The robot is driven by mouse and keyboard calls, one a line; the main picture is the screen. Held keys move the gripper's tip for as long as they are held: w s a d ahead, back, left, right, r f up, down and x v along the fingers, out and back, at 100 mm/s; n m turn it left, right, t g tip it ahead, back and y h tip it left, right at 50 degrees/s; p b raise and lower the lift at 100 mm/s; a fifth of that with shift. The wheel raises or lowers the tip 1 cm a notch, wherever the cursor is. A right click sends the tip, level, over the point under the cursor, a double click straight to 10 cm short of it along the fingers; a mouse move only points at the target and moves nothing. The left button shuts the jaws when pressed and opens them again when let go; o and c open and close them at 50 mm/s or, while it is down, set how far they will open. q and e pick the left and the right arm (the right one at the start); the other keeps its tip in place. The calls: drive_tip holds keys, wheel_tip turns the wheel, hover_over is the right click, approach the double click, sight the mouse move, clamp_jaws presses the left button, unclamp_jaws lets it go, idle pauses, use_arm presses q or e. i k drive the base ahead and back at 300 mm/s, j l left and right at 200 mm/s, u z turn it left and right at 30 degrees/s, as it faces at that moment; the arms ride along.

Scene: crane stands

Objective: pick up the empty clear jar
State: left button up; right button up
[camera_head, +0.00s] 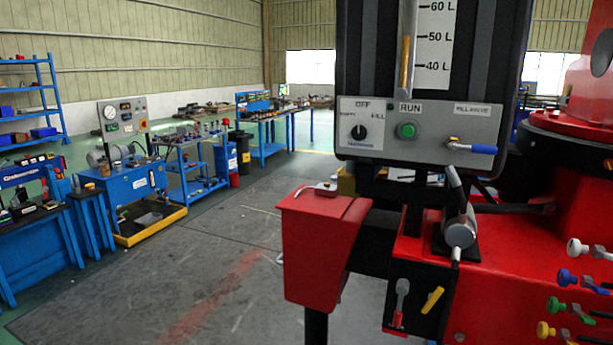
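I cannot make out an empty clear jar in the head view. If it is among the small items on the far benches, it is too small to tell. Neither my left nor my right gripper is in view.
Close in front stands a red machine (410,250) with a grey control panel (440,125), a green button (406,130) and a blue-handled valve (470,147). Blue workbenches (130,185) and a blue shelf rack (32,110) line the left. The grey floor (215,265) between is mostly clear.

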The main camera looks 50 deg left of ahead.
sight(384, 172)
drive_tip(key=u, duration=1.25)
drive_tip(key=i+j+u, duration=0.1)
drive_tip(key=j, duration=0.35)
drive_tip(key=i+j+u, duration=0.35)
drive_tip(key=i+j, duration=0.15)
drive_tip(key=j, duration=0.15)
drive_tip(key=i+j+u, duration=0.3)
drive_tip(key=i+j, duration=0.2)
drive_tip(key=i+j+u, duration=0.35)
drive_tip(key=i, duration=0.25)
drive_tip(key=i+z, duration=0.25)
drive_tip(key=i, duration=0.3)
drive_tip(key=i+z, duration=0.2)
drive_tip(key=i, duration=0.3)
drive_tip(key=i+j+z, duration=0.25)
drive_tip(key=i, duration=0.3)
drive_tip(key=i+j+z, duration=0.2)
drive_tip(key=i, duration=0.3)
drive_tip(key=i+l+z, duration=0.1)
drive_tip(key=i+z, duration=0.2)
drive_tip(key=z, duration=0.15)
drive_tip(key=i+z, duration=0.45)
drive_tip(key=i+j+z, duration=0.15)
drive_tip(key=z, duration=0.25)
drive_tip(key=i+j+z, duration=0.25)
drive_tip(key=z, duration=0.2)
drive_tip(key=i+j+z, duration=0.45)
drive_tip(key=k+l, duration=0.1)
